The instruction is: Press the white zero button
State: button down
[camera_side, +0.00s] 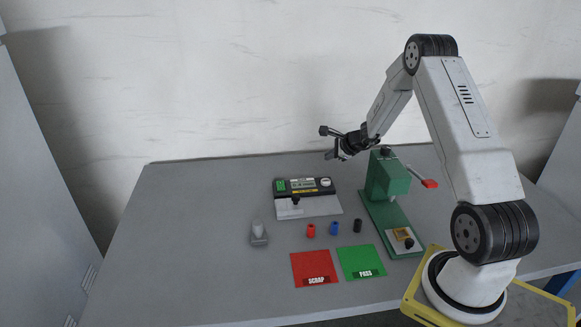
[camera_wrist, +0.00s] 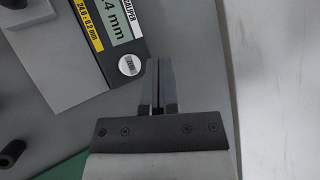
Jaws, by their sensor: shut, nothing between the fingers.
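The white zero button (camera_side: 326,182) is a small round button at the right end of the dark caliper display unit (camera_side: 283,187). In the wrist view the button (camera_wrist: 129,65) shows beside the green readout (camera_wrist: 106,20), just left of my fingertips. My gripper (camera_side: 330,155) is in the air above the back of the table, above the button's end of the unit. In the wrist view its two fingers (camera_wrist: 160,66) are closed together with nothing between them. The fingertips look apart from the button; their exact height over it is hard to tell.
A green press (camera_side: 386,180) with a red-tipped lever stands right of the unit. Red (camera_side: 311,230), blue (camera_side: 333,228) and black (camera_side: 358,226) cylinders stand in front. Red SCRAP (camera_side: 303,266) and green PASS (camera_side: 352,257) mats lie nearer. A grey holder (camera_side: 259,238) is left. The left table is clear.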

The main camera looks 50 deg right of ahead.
aim_at(328, 181)
jog(key=shift+f, duration=3.35)
jog(key=shift+f, duration=0.9)
dwell(0.7)
jog(key=shift+r, duration=0.85)
jog(key=shift+r, duration=0.15)
jog(key=shift+r, duration=2.4)
